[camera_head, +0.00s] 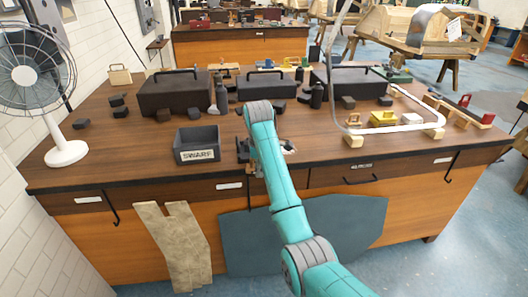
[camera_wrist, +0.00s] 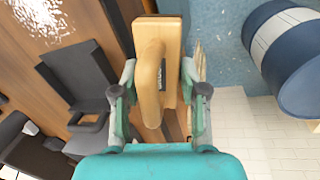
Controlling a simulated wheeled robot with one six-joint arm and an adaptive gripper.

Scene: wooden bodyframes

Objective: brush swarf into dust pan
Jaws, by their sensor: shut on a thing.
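My gripper (camera_wrist: 160,92) is shut on a wooden brush (camera_wrist: 152,80), with a finger on each side of its pale handle in the wrist view. The brush's bristles are mostly hidden. Left of it lies a dark grey flat thing with a handle, probably the dust pan (camera_wrist: 80,75), on the brown bench top. A bright speckled patch, perhaps swarf (camera_wrist: 38,15), shows at the top left; I cannot tell it from glare. In the head view my arm reaches the bench's front edge and hides most of the gripper and brush.
A grey bin labelled SWARF (camera_head: 197,156) stands left of my arm on the bench (camera_head: 120,160). Dark toolboxes (camera_head: 175,93) and bottles stand behind. A fan (camera_head: 35,75) stands at the left end. A blue drum (camera_wrist: 292,50) shows in the wrist view.

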